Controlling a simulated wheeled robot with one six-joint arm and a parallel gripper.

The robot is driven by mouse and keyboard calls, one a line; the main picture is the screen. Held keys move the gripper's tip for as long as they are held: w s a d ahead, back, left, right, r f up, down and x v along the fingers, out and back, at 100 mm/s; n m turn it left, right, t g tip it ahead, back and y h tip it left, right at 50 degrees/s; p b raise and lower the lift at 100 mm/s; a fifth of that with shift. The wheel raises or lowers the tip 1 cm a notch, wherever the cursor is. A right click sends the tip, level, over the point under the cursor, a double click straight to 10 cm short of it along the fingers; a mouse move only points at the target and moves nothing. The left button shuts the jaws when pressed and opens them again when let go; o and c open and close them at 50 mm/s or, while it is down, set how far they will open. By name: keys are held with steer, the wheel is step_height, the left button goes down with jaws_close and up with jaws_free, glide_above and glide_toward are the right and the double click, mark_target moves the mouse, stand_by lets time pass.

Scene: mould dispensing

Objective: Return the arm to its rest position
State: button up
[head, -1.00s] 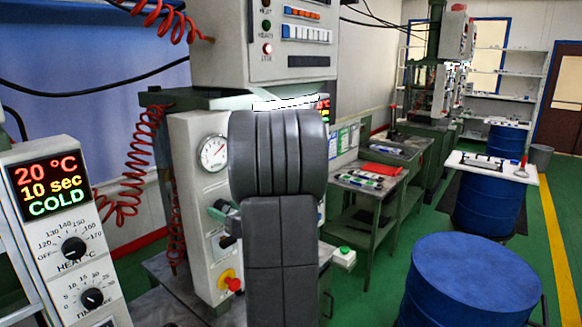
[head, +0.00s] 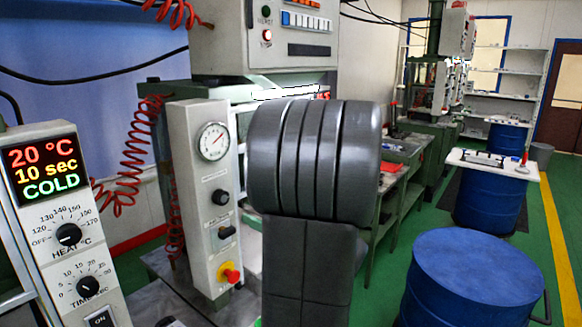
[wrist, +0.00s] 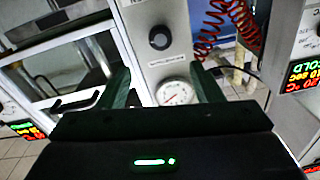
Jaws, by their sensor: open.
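My arm stands large and dark grey in the middle of the head view (head: 312,160), in front of the press. It hides part of the press and of the benches behind it. My gripper does not show in the head view. In the wrist view my gripper (wrist: 160,78) has its two dark green fingers spread apart, with nothing between them. Behind the fingers is a grey control panel with a round gauge (wrist: 175,92) and a black knob (wrist: 159,38). I cannot tell how far the fingers are from the panel.
The gauge panel (head: 203,180) stands just left of my arm in the head view. A heater control box (head: 75,265) at the far left reads 20 °C, 10 sec, COLD. A blue drum (head: 470,270) stands at the front right. Green floor is open around it.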

mark_target(224, 199)
steer(key=p+x, duration=0.3)
steer(key=x, duration=0.9)
steer(key=shift+a+r, duration=0.2)
steer(key=shift+w+a+f+n, duration=0.2)
steer(key=shift+w+a+n, duration=0.05)
steer(key=shift+n, duration=0.05)
steer(key=shift+n+b, duration=0.35)
steer(key=shift+n, duration=0.05)
steer(key=shift+s+d+n+b, duration=0.15)
steer(key=shift+n+b, duration=0.25)
steer(key=shift+n, duration=0.6)
steer(key=n+b, duration=0.1)
steer(key=n, duration=0.2)
steer(key=n+b, duration=0.1)
steer(key=n, duration=0.4)
steer(key=shift+r+n+b, duration=0.1)
steer(key=shift+n+b, duration=0.25)
steer(key=shift+n, duration=0.05)
steer(key=shift+s+d, duration=0.15)
steer(key=shift+d, duration=0.2)
steer(key=shift+r, duration=0.1)
